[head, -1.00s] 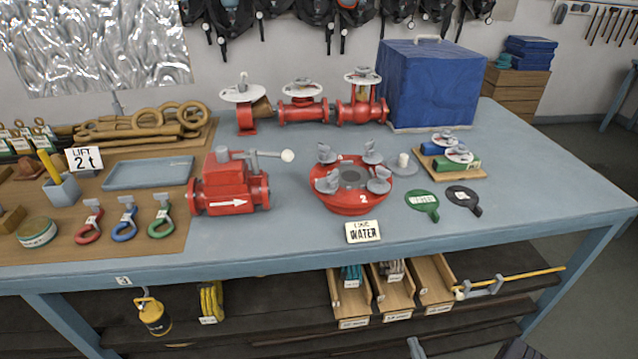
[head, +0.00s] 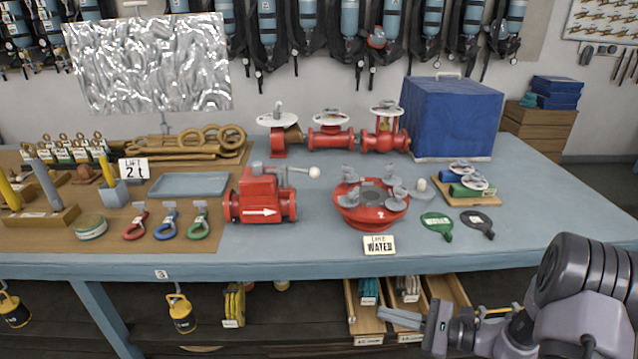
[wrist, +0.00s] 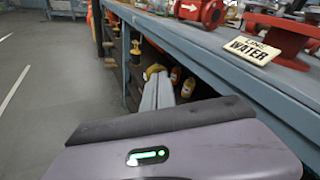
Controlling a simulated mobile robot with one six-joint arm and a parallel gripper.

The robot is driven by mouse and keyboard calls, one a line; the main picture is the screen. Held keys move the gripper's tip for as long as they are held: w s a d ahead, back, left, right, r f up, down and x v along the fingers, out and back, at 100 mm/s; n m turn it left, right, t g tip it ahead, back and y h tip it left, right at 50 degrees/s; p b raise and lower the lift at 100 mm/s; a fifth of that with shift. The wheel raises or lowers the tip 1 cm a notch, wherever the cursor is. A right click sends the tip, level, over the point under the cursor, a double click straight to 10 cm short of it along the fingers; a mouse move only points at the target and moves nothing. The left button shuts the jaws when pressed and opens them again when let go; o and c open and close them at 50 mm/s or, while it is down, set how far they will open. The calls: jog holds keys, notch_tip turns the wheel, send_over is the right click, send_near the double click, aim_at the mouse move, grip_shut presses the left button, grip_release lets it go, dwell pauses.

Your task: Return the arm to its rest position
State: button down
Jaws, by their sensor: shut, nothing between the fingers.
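My gripper (head: 402,318) shows at the lower right of the head view, in front of the bench's front edge and below its top. Its fingers are shut with nothing between them and point left. In the wrist view the closed fingers (wrist: 157,92) reach forward beside the bench, apart from it. My arm comes in from the lower right of the head view.
The blue bench (head: 330,262) carries a red valve (head: 260,198), a red flange with bolts (head: 372,206) and a "WATER" sign (head: 379,245). Wooden trays (head: 365,318) sit on the lower shelf behind my gripper. Open floor (wrist: 45,85) lies left in the wrist view.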

jog(key=s+a+r+n+g+h, duration=0.65)
jog(key=s+a+r+n, duration=0.25)
jog(key=s+r, duration=0.4)
jog(key=s+d+r+n+t+h, duration=0.3)
jog(key=s+r+n+t+h, duration=0.2)
jog(key=s, duration=0.5)
jog(key=shift+r+h, duration=0.45)
jog(key=shift+r, duration=0.35)
jog(key=shift+s, duration=0.1)
